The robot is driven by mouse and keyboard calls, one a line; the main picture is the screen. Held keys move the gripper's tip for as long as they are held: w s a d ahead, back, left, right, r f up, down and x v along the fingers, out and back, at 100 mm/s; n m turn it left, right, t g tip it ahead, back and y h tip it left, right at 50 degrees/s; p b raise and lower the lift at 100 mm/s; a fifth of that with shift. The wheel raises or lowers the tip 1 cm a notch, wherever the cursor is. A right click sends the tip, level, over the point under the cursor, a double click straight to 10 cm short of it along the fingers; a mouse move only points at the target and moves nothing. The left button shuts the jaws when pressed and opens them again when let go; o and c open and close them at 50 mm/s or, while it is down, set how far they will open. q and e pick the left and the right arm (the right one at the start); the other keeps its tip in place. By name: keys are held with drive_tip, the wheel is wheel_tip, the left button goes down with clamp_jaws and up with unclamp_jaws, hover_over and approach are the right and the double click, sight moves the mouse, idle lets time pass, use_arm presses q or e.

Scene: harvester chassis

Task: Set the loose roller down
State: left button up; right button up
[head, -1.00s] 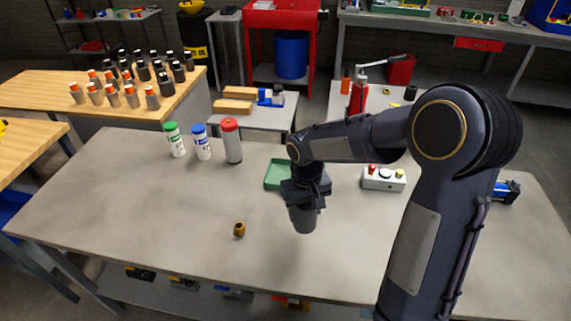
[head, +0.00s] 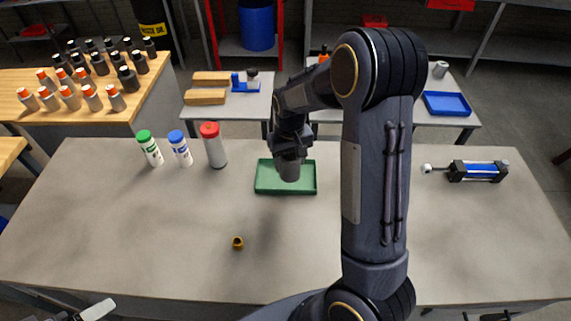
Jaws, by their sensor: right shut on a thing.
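My right gripper (head: 289,153) points down and is shut on the loose roller (head: 289,172), a short dark grey cylinder held upright. The roller is over the green tray (head: 262,188) in the middle of the table. I cannot tell whether its lower end touches the tray floor. The upper part of the roller is hidden by the gripper. My right arm covers the table just right of the tray.
Green-capped (head: 149,149), blue-capped (head: 180,149) and red-capped (head: 214,146) containers stand left of the tray. A small brass-coloured piece (head: 238,242) lies in front. A blue-and-black cylinder device (head: 477,171) lies at right. The table's front left (head: 110,230) is clear.

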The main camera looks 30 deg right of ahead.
drive_tip(key=shift+w+d+f+b, duration=0.4)
drive_tip(key=shift+w+f+b, duration=0.45)
drive_tip(key=shift+f, duration=0.75)
drive_tip(key=shift+w+d+f+b, duration=0.35)
drive_tip(key=shift+w+f+b, duration=0.15)
drive_tip(key=shift+w+f, duration=0.85)
drive_tip(key=shift+w+d+f+b, duration=0.4)
drive_tip(key=shift+w+f+b, duration=0.35)
drive_tip(key=shift+f, duration=1.05)
drive_tip(key=shift+f, duration=0.1)
drive_tip(key=shift+f, duration=0.15)
drive_tip(key=o, duration=1.3)
drive_tip(key=shift+o, duration=0.2)
